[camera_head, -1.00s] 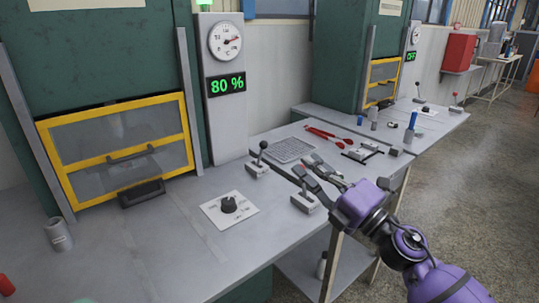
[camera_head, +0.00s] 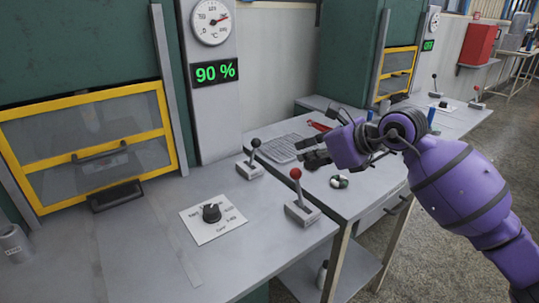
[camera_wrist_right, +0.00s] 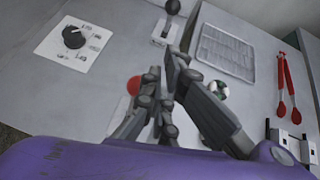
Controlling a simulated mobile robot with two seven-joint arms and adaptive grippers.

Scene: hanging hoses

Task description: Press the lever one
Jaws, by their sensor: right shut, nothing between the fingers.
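Two levers stand on the grey bench in the head view. One has a black knob (camera_head: 255,143) on a light base. The other, nearer the front edge, has a red knob (camera_head: 296,174). Which one is lever one I cannot tell. My right gripper (camera_head: 304,150) is shut and empty, above the bench to the right of the black-knobbed lever and behind the red one in the picture. In the right wrist view the shut fingers (camera_wrist_right: 160,82) lie beside the red knob (camera_wrist_right: 133,86), and the black knob (camera_wrist_right: 172,7) is at the top. My left gripper is out of view.
A dial (camera_head: 211,213) on a white plate sits left of the levers. A green display (camera_head: 216,72) reads 90 % under a round gauge (camera_head: 212,20). A yellow-framed door (camera_head: 88,147) stands at left. A grey mesh tray (camera_head: 283,148) and red-handled tool (camera_wrist_right: 285,88) lie behind the levers.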

